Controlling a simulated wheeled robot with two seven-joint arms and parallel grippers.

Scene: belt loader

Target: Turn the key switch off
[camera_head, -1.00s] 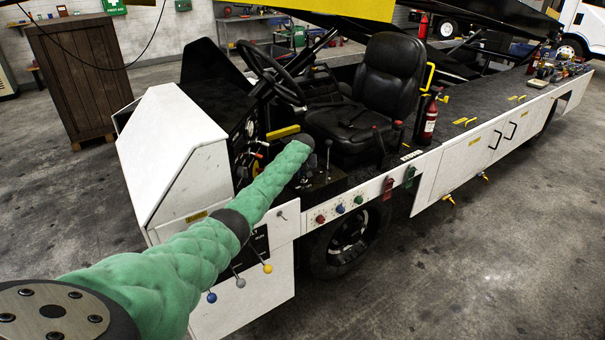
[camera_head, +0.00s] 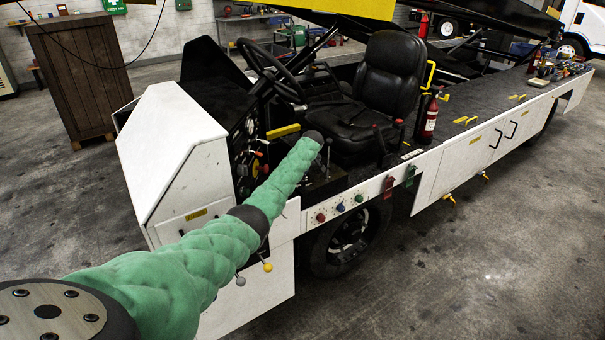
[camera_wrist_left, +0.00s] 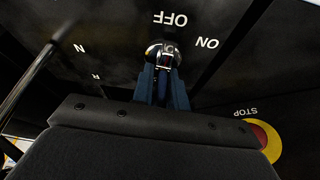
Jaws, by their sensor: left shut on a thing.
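The key switch (camera_wrist_left: 163,50) shows in the left wrist view as a round metal lock on a black panel. Upside-down white labels OFF and ON stand by it: OFF just above it, ON to its right. My left gripper (camera_wrist_left: 163,75) has its bluish fingers shut on the key at the lock. The key's exact angle is hard to tell, as the fingers cover part of it. In the head view my green-sleeved left arm reaches toward the dash, but its gripper is not visible there. My right gripper is in neither view.
A red stop button with a yellow ring (camera_wrist_left: 265,142) sits at lower right in the wrist view. The head view shows the steering wheel (camera_head: 270,70), black seat (camera_head: 388,85), a row of coloured knobs (camera_head: 340,207) and a yellow-knobbed lever (camera_head: 267,267) near my arm.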

